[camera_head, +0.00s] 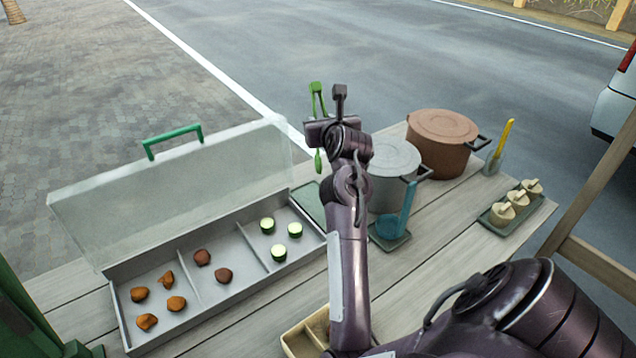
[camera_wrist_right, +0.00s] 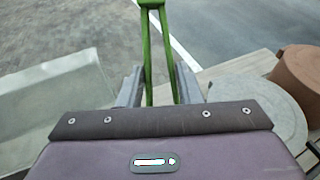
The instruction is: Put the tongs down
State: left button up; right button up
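The green tongs (camera_head: 317,95) are held up above the far edge of the wooden table. They hang roughly upright, and part of them is hidden behind my right gripper (camera_head: 322,124) in the head view. In the right wrist view the tongs (camera_wrist_right: 159,50) show as two green legs joined at the top, between the two grey fingers of my right gripper (camera_wrist_right: 160,88). The right gripper is shut on them. A flat dark green plate (camera_head: 308,202) lies on the table beside the divided box, partly hidden by my right arm. My left gripper is not in view.
A divided box (camera_head: 121,312) with an open clear lid (camera_head: 170,190) holds brown pieces and green-rimmed slices. A grey pot (camera_head: 393,158), a brown pot (camera_head: 441,130), a blue ladle (camera_head: 407,205) on a stand and a tray of pale pieces (camera_head: 484,217) stand right of my arm.

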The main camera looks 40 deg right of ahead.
notch_tip(320, 180, down, 16)
jog(key=shift+p, duration=0.4)
jog(key=shift+f, duration=0.2)
jog(key=shift+s+f, duration=0.1)
jog(key=shift+f, duration=0.45)
jog(key=o, duration=0.5)
jog(key=shift+c, duration=0.2)
jog(key=shift+o, duration=0.4)
